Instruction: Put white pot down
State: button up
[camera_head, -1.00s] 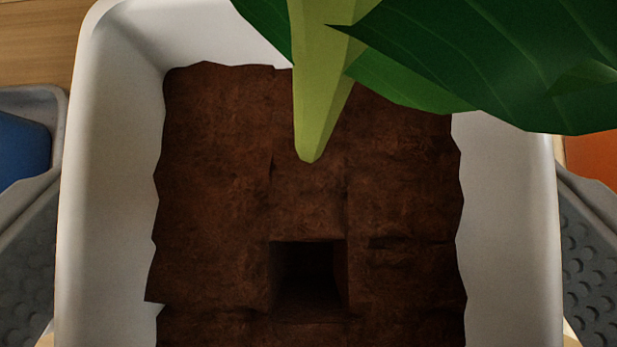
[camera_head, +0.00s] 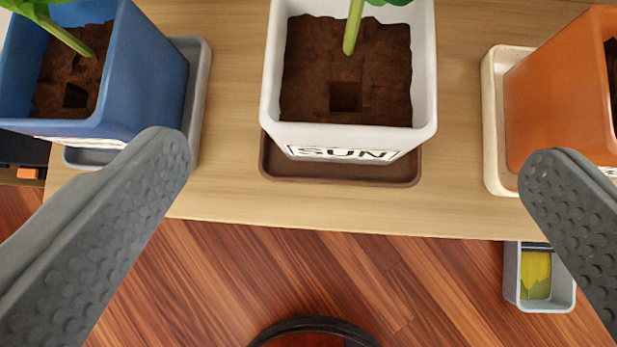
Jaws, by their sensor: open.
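The white pot (camera_head: 425,75) stands upright on a brown saucer (camera_head: 340,172) on the wooden shelf, at the top middle of the view. It holds brown soil with a square hole and a green plant stem, and a label reading "SUN" is on its front. The plant's upper part is cut off by the top edge. My gripper (camera_head: 355,165) is open and empty. Its two grey, dimpled fingers are wide apart on either side of the view, clear of the pot.
A blue pot (camera_head: 145,75) with a plant stands on a grey saucer (camera_head: 200,90) at left. An orange pot (camera_head: 550,105) stands on a cream saucer (camera_head: 494,120) at right. A small grey bin (camera_head: 562,290) with yellow-green contents is below the shelf's front edge (camera_head: 340,230). The reddish wooden floor is partly clear.

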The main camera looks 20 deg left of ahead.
jog(key=s+a+r+n+t, duration=0.1)
jog(key=s+a+r+t, duration=0.2)
jog(key=s, duration=0.6)
jog(key=s+a+r+n+t+y, duration=0.1)
jog(key=s+a+r+t, duration=0.2)
jog(key=s+a+r, duration=0.4)
jog(key=s+a+r+n+t+y, duration=0.1)
jog(key=s+a+r+t, duration=0.1)
jog(key=s+a+r, duration=0.4)
jog(key=shift+s+a+t, duration=0.4)
jog(key=shift+s+a, duration=0.8)
jog(key=shift+s, duration=1.2)
jog(key=shift+r, duration=0.1)
